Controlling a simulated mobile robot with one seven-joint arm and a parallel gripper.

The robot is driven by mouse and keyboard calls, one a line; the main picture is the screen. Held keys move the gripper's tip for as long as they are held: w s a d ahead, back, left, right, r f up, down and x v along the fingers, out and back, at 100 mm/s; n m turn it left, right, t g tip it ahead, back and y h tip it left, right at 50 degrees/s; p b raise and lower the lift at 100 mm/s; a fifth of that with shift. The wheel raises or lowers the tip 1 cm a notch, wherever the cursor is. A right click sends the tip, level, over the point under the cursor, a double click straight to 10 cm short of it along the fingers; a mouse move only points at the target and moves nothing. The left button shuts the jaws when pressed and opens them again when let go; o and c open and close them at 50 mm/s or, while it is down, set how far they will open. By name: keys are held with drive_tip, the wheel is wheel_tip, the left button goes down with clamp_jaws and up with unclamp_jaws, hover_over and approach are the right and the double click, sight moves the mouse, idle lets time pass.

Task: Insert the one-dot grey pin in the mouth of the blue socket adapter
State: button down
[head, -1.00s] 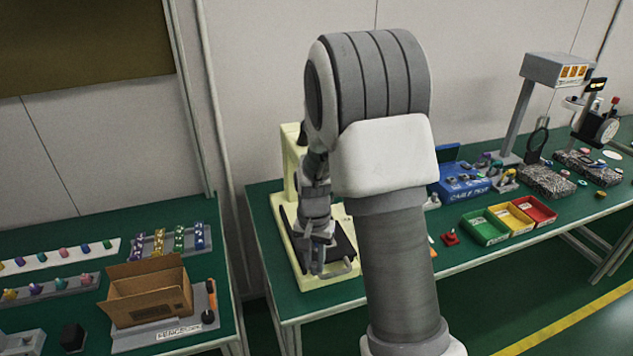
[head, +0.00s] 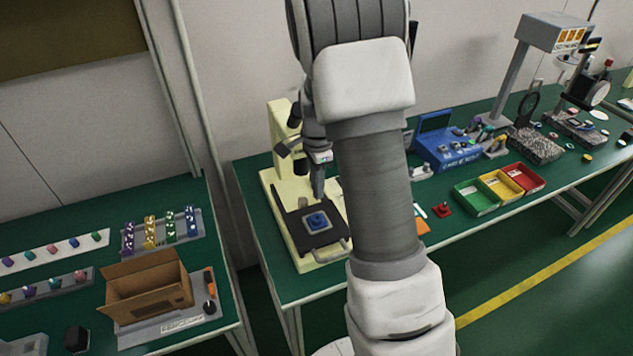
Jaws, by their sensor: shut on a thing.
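The blue socket adapter (head: 317,221) sits on the dark plate (head: 291,231) of a cream press-like stand (head: 268,184). My gripper (head: 318,190) points down behind and above the adapter, apart from it. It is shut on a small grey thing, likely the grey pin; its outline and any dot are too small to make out. The adapter's mouth is too small to see into. My arm hides the area right of the plate.
An open cardboard box (head: 148,289) stands on the left bench. Right of my arm are a red knob-like piece (head: 442,209), green (head: 474,198), yellow and red bins, and a blue test unit (head: 447,148). A handle (head: 332,249) sticks out at the plate's front.

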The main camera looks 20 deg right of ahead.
drive_tip(key=shift+f+b, duration=1.95)
drive_tip(key=shift+f, duration=0.95)
drive_tip(key=shift+f+b, duration=0.65)
drive_tip(key=shift+f, duration=0.6)
drive_tip(key=c, duration=0.7)
unclamp_jaws()
wheel_tip(320, 180, up, 17)
drive_tip(key=shift+f+p, duration=0.1)
drive_tip(key=shift+p, duration=0.75)
drive_tip(key=shift+r, duration=0.4)
